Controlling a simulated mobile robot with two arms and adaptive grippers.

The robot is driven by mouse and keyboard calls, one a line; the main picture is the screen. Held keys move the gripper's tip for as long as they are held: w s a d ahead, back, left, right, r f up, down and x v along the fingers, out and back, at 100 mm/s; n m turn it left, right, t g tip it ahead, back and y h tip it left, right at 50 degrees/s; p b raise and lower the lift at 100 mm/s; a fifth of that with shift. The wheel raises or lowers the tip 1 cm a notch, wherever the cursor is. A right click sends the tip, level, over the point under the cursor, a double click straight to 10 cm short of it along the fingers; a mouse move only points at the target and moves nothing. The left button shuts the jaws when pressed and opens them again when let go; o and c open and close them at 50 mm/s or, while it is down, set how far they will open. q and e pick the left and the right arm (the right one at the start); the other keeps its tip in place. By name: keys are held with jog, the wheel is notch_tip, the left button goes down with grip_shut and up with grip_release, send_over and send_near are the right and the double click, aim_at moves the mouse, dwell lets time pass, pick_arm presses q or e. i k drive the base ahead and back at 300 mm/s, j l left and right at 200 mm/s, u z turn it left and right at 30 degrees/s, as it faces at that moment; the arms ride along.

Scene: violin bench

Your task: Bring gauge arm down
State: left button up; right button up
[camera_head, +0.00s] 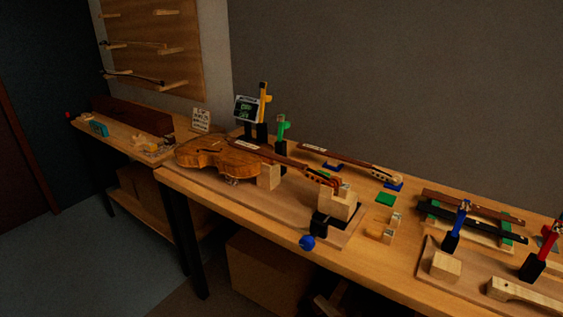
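No part labelled as the gauge arm can be read. Several upright coloured arms stand on the bench: a yellow one (264,102) beside a small screen with green markings (246,109), a green one (282,127) behind the violin, a blue one (461,219) and a red one (544,240) at the right. I cannot tell which is the gauge arm. The violin (217,155) lies on the bench, its neck pointing right toward a wooden block (342,203). A blue knob (307,243) sits at the bench's front edge on a black clamp (319,225). Neither gripper shows.
A green pad (385,199) and small blocks (388,236) sit mid-bench. A wall rack (150,45) and side bench (115,135) stand left.

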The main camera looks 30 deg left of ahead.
aim_at(264, 97)
jog(key=u, duration=1.3)
